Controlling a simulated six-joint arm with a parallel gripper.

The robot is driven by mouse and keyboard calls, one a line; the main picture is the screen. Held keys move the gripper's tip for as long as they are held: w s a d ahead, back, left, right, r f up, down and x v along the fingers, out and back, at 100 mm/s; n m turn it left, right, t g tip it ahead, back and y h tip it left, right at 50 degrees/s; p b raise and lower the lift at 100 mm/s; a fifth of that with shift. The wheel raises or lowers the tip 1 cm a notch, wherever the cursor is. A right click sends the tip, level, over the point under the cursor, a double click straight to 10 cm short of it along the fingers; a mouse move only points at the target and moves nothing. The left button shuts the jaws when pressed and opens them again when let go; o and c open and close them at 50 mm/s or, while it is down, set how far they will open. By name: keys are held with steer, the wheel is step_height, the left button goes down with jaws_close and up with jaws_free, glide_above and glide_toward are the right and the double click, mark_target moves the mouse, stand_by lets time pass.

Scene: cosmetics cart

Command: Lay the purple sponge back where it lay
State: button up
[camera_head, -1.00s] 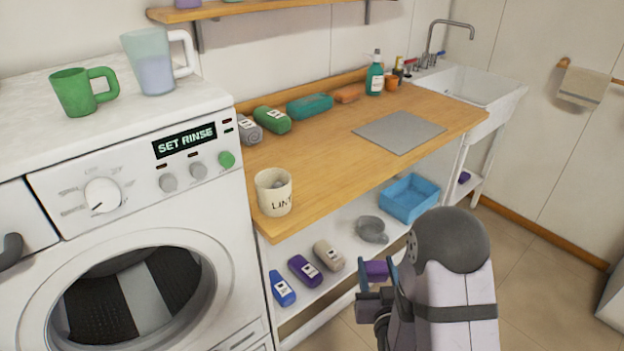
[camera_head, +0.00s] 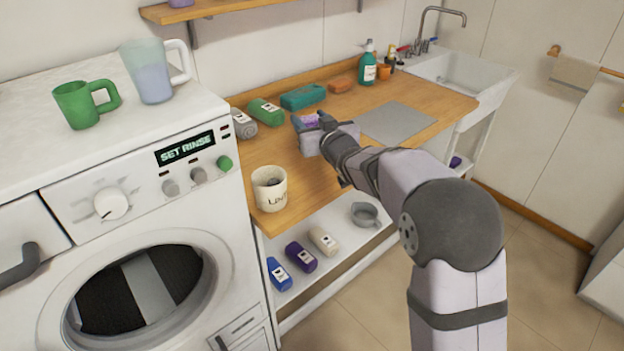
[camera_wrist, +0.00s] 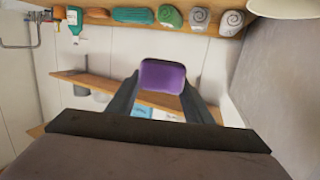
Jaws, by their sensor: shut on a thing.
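The purple sponge (camera_head: 311,121) is clamped between the fingers of my gripper (camera_head: 309,128), over the wooden counter (camera_head: 300,185). In the head view it is left of the grey mat (camera_head: 396,122), in front of the teal sponge (camera_head: 302,97) and the green rolled towel (camera_head: 265,111). I cannot tell how high above the counter it is. In the wrist view the purple sponge (camera_wrist: 163,76) shows in full between the two dark fingers. Part of the gripper is hidden behind my wrist in the head view.
A cream cup (camera_head: 270,188) stands at the counter's front left corner. A grey rolled towel (camera_head: 240,123), an orange sponge (camera_head: 341,85) and a green soap bottle (camera_head: 368,62) line the back. A purple bottle-like item (camera_head: 300,256) lies on the lower shelf. Counter behind the cup is clear.

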glide_above(312, 181)
step_height(312, 181, down, 6)
steer(key=shift+w+f+p, duration=0.1)
steer(key=shift+f+p, duration=0.9)
steer(key=shift+f, duration=4.4)
steer(key=shift+f+h, duration=0.1)
steer(key=shift+h, duration=0.2)
steer(key=shift+f, duration=0.15)
steer(key=o, duration=1)
steer(key=shift+r, duration=0.2)
